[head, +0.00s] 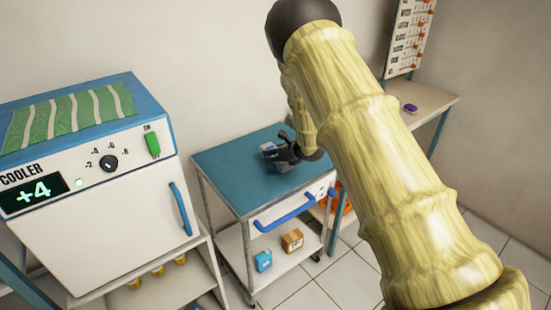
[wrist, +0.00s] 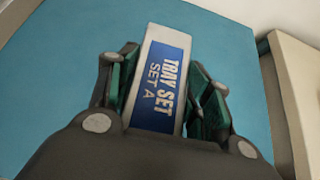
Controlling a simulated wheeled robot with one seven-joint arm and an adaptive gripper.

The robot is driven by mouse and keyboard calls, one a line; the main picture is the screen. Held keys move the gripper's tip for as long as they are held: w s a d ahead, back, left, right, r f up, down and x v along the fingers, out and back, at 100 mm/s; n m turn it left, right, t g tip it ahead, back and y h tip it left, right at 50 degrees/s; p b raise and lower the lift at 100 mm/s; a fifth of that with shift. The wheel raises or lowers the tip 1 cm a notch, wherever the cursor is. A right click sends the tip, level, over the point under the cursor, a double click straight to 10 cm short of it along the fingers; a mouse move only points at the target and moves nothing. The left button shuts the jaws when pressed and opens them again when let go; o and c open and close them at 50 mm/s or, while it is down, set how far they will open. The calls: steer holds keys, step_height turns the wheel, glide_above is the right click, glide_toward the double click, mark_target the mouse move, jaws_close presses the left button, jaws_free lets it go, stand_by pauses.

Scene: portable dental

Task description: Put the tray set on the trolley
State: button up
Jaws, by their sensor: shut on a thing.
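The tray set, a pale box with a blue label reading "TRAY SET SET A" (wrist: 160,75), is between the fingers of my gripper (wrist: 165,92) in the wrist view. My gripper is shut on it. In the head view my gripper (head: 284,152) and the tray set (head: 269,148) are over the trolley's blue top (head: 225,165). I cannot tell whether the box touches the top. The trolley has a white drawer with a blue handle and a lower shelf. My arm hides part of its right side.
A cooler (head: 100,200) showing +4 stands on a rack at the left. A blue box (head: 263,261) and an orange-brown box (head: 292,240) sit on the trolley's lower shelf. A side table (head: 432,100) with a purple item stands at the back right. The trolley top around the tray set looks clear.

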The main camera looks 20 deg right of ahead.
steer(key=shift+w+r, duration=0.1)
steer(key=shift+w, duration=0.3)
step_height(320, 180, down, 4)
steer(key=shift+d+r+p, duration=0.1)
steer(key=shift+r+p, duration=0.1)
steer(key=shift+p, duration=0.55)
steer(key=shift+f, duration=0.15)
steer(key=o, duration=1.2)
steer(key=shift+o, duration=0.2)
steer(key=shift+s, duration=0.1)
